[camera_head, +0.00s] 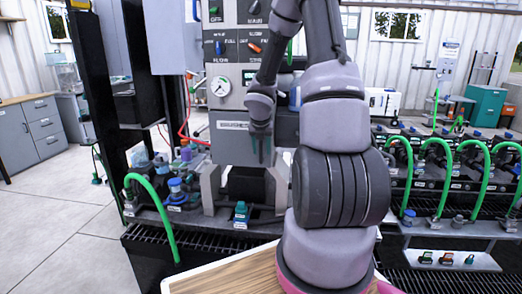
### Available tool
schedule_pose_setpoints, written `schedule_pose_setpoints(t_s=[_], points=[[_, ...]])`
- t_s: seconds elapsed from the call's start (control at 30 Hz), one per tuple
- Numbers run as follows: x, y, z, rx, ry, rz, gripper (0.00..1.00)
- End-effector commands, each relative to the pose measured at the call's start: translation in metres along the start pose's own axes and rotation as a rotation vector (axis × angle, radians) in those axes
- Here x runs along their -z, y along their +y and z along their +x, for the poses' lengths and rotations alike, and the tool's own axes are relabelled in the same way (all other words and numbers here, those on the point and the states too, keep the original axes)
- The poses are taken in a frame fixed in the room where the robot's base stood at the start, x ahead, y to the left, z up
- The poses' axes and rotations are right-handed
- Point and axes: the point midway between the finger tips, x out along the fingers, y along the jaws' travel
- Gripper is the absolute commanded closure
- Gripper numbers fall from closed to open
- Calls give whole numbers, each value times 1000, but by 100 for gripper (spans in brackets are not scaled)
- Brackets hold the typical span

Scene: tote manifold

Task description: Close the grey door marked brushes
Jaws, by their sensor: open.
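A grey panel front with a small label (233,126) stands at the centre, below the gauge; the lettering is too small to read surely, so I cannot tell whether this is the brushes door. Whether it stands open or shut is also unclear. My gripper (262,157) points down in front of the right part of this front, its two thin fingers slightly apart with nothing seen between them. I cannot tell whether it touches the front. My arm hides the area to the right of it.
A pressure gauge (221,86) and switches sit above the label. Grey brackets flank a dark opening below, with a teal fitting (241,213) in front. Green hoses (160,215) arch at left and right. A wood-topped surface (228,272) lies nearest me. Grey cabinets (32,131) stand far left beyond open floor.

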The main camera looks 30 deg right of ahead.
Motion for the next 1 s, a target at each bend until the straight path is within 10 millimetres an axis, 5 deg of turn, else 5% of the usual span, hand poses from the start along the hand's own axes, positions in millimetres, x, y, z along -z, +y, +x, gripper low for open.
schedule_pose_setpoints(t_s=[0.37,0.8,1.0], points=[[0,1,-9,-1,-1,0,53],[-1,-1,-90,1,-3,4,53],[0,0,-106,0,0,0,53]])
